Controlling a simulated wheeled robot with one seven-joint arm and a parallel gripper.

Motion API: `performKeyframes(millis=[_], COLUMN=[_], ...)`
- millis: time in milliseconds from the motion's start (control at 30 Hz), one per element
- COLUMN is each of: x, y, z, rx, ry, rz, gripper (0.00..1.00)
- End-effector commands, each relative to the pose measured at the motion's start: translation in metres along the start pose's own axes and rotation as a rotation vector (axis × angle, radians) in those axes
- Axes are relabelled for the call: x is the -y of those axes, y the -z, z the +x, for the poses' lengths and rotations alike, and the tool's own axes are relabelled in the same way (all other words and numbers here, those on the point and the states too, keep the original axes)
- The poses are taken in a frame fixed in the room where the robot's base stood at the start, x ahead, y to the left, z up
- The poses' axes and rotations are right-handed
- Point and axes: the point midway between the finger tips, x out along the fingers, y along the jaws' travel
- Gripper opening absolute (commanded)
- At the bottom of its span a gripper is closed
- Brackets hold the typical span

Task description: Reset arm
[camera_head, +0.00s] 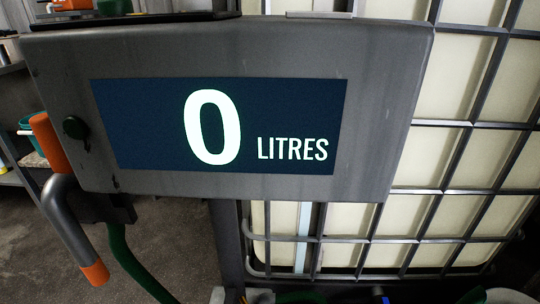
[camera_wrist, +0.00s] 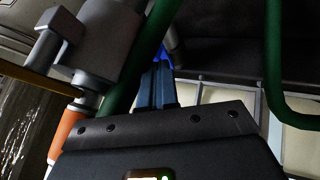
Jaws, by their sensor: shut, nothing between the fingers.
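My gripper (camera_wrist: 162,58) shows in the wrist view beyond my dark wrist housing. Its narrow blue-grey fingers are together, with nothing visible between them. The fingers point up the picture, between a green hose on the left and another green hose on the right. The fingers cannot be made out for sure in the head view. The disperser's grey display box (camera_head: 300,55) fills the middle of the head view and reads "0 LITRES" on its dark blue screen (camera_head: 140,125).
A grey and orange dispensing nozzle (camera_head: 68,215) hangs at the box's left, with a green hose (camera_head: 125,262) below. In the wrist view a grey and orange fitting (camera_wrist: 105,45) is close on the left. A caged white tank (camera_head: 455,155) stands right. Floor (camera_head: 175,235) shows lower left.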

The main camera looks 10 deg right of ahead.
Motion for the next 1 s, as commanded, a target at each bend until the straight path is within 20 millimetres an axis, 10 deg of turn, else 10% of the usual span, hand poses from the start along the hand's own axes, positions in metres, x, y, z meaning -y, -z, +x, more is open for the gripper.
performKeyframes(millis=[500,1000], x=[-0.03,-0.071], y=[-0.098,-0.095], z=[-0.152,-0.369], rx=[-0.349,-0.678], ry=[0.332,0.524], rz=[-0.113,-0.017], gripper=[0.0,0.0])
